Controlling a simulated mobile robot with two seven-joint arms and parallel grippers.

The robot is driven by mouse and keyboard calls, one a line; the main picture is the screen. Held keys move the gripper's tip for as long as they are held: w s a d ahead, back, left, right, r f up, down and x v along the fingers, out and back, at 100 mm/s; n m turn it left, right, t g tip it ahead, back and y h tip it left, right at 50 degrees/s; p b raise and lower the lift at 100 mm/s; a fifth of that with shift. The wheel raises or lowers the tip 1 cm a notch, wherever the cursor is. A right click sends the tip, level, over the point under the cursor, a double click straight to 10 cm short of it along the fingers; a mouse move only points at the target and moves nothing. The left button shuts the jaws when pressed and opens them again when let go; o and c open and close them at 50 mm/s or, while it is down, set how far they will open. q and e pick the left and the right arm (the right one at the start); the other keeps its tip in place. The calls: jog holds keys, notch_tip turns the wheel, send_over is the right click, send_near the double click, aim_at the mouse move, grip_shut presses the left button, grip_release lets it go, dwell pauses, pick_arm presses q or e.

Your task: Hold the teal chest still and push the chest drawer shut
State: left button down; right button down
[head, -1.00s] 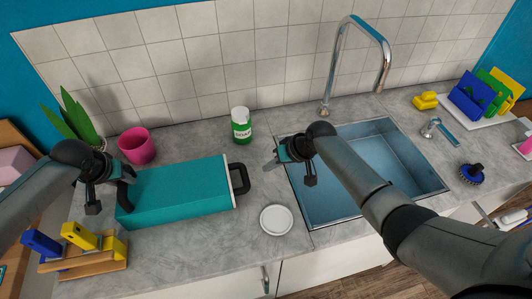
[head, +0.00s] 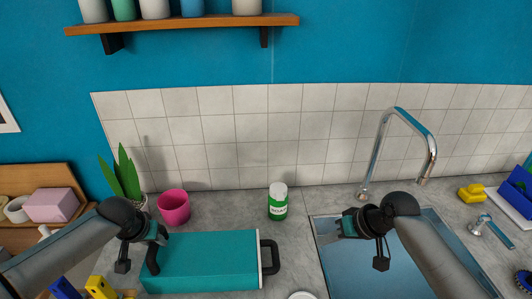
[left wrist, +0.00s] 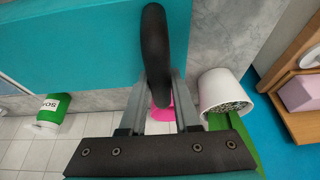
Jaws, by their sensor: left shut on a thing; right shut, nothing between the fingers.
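The drawer's pale front (head: 262,262) shows at the right end, with a black handle (head: 272,257). I cannot tell whether a gap remains behind it. My left gripper (head: 156,240) is shut on the black handle at the chest's left end (left wrist: 158,45). My right gripper (head: 330,232) is shut and empty, right of the drawer handle and apart from it, above the sink's left edge.
The sink (head: 365,265) with its tall tap (head: 385,150) lies right of the chest. A green-and-white soap container (head: 278,202), a pink cup (head: 174,207) and a potted plant (head: 124,177) stand behind it.

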pick_arm(q)
jog(key=shift+s+f, duration=0.15)
jog(key=shift+s, duration=0.05)
dwell(0.7)
jog(key=c, duration=1.1)
grip_release()
jog(key=o, duration=0.6)
jog(key=shift+w+r, duration=0.15)
jog(key=shift+r, duration=0.05)
jog(key=shift+c, duration=0.2)
jog(key=v, duration=1.2)
